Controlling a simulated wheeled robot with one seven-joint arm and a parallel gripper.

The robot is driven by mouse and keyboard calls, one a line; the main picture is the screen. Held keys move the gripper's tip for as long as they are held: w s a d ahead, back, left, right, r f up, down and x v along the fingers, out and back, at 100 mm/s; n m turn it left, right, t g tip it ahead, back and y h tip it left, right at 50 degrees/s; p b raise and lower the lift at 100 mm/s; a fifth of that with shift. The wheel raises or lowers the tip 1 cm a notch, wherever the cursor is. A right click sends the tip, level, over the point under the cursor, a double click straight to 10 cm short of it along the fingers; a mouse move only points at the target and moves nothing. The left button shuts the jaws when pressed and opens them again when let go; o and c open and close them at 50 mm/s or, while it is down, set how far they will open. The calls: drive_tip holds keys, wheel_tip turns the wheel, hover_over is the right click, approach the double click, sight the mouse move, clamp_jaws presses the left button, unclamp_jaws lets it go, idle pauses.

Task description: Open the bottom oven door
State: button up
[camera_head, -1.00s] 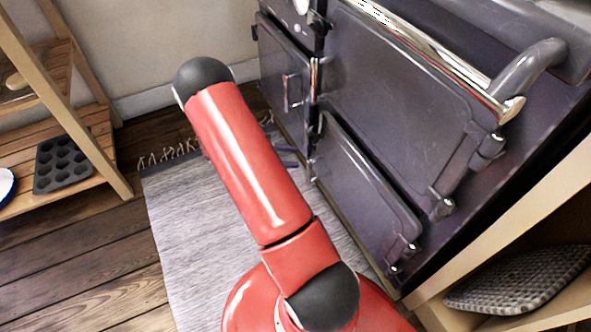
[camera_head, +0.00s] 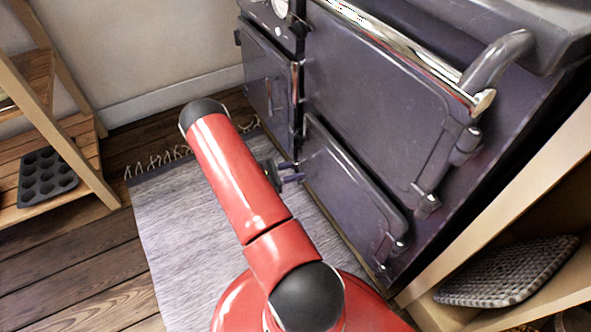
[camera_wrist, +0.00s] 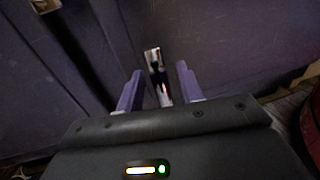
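The bottom oven door (camera_head: 350,185) is the lower dark panel on the right side of the range cooker, and it looks shut. Its hinges show on the right edge. My gripper (camera_head: 291,173) is beside the door's left edge, partly hidden behind my red arm. In the wrist view, my gripper (camera_wrist: 159,68) has its two purple fingers apart. A small shiny latch (camera_wrist: 153,58) shows upright in the gap between the fingertips. I cannot tell whether the fingers touch it.
A larger upper oven door (camera_head: 375,95) with a chrome rail (camera_head: 400,50) is above. Another door (camera_head: 268,85) is to the left. A grey rug (camera_head: 180,220) covers the floor. Wooden shelves with a muffin tin (camera_head: 46,178) stand left; a woven mat (camera_head: 505,272) lies on a shelf at right.

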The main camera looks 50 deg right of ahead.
drive_tip(key=shift+s+d, duration=0.15)
drive_tip(key=shift+d, duration=0.15)
clamp_jaws()
